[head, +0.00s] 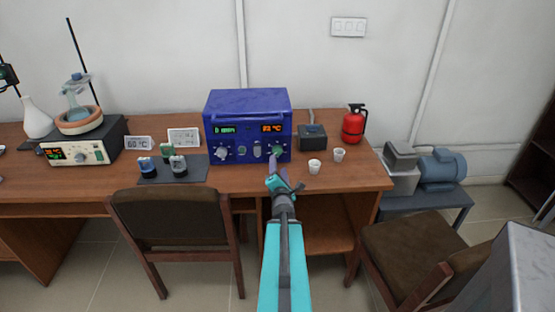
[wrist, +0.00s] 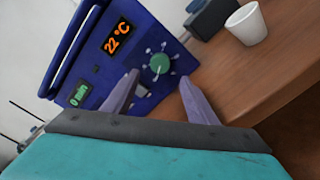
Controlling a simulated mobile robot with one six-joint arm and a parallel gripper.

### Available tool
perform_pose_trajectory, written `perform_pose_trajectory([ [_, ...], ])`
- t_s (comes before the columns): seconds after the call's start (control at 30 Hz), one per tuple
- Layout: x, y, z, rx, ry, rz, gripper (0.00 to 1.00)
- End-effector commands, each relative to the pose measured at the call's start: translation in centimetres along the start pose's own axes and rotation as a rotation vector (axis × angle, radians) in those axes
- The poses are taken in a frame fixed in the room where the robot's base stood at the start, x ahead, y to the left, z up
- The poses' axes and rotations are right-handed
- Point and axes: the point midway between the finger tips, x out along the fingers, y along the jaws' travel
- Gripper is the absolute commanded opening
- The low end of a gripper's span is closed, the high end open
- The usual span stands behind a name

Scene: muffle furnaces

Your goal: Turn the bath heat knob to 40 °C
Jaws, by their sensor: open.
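The blue bath unit (head: 248,105) stands on the desk, with a green display at left and an orange temperature display (head: 272,128) at right. In the wrist view the orange display (wrist: 117,38) reads 22 °C. A green knob (wrist: 159,63), ringed by pale marks, sits below that display; it also shows in the head view (head: 277,150). My gripper (wrist: 160,78) is open and empty. Its two grey fingers point at the panel, one on each side of the knob's line of sight; I cannot tell whether they touch it. In the head view my gripper (head: 285,172) is just in front of the panel's lower right.
A hotplate (head: 85,145) with a flask and a 60 °C card (head: 138,143) stand at left. Chairs (head: 175,230) stand before the desk.

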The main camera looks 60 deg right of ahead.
Motion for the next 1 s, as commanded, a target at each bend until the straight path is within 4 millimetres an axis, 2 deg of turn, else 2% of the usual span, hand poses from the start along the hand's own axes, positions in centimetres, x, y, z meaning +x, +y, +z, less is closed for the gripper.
perform_pose_trajectory([
  [1.0,2.4,-0.2,-0.3,0.002,0.008,0.005,0.53],
])
